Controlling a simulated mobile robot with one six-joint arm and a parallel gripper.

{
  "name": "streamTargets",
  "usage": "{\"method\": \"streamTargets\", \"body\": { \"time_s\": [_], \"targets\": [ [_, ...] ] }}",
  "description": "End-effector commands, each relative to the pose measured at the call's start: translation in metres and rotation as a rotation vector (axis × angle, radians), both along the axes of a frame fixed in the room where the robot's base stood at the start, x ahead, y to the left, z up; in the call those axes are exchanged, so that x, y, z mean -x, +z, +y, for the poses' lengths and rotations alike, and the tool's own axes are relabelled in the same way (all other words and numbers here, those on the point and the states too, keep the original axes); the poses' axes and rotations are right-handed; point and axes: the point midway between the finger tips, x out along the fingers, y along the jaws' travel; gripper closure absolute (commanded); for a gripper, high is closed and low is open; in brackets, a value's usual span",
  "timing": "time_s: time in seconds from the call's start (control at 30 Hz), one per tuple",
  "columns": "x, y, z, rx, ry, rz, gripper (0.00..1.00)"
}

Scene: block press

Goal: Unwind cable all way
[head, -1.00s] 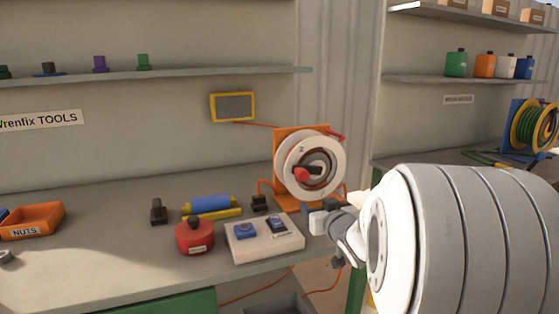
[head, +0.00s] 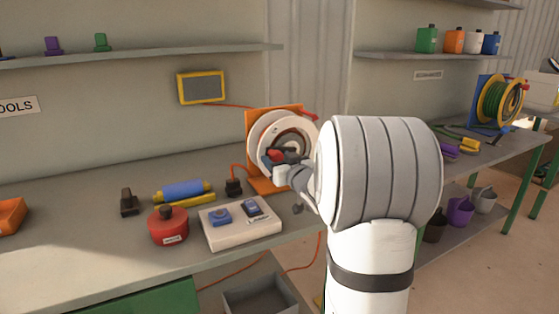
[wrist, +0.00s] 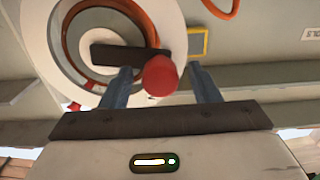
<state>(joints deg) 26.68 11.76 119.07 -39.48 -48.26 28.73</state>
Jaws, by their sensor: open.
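The cable reel (head: 262,135) stands on the workbench, a white drum on an orange stand, with orange cable on it. In the wrist view the white drum (wrist: 38,40) fills the upper left, with orange cable (wrist: 78,62) wound around its hub. A dark crank arm (wrist: 118,55) crosses the hub and ends in a red knob (wrist: 160,75). My gripper (wrist: 163,75) is open, with the red knob between its two blue-grey fingers; I cannot tell whether they touch it. In the head view my gripper (head: 284,169) is in front of the reel and partly hides it.
A control box with blue switches (head: 240,222), a red canister (head: 168,226) and a blue roller (head: 184,190) stand left of my arm. A yellow-framed panel (head: 202,87) is on the wall. A second reel with green cable (head: 497,100) stands on the right bench.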

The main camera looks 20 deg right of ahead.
Motion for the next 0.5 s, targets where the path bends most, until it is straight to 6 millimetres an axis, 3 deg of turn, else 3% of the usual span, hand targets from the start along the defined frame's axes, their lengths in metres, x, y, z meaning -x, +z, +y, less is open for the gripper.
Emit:
{"method": "streamTargets", "body": {
  "time_s": [0.17,0.5],
  "targets": [
    [0.0000,-0.0001,0.0005,0.000,0.001,0.000,0.45],
    [0.0000,-0.0001,0.0011,0.000,0.001,0.000,0.73]
  ]
}}
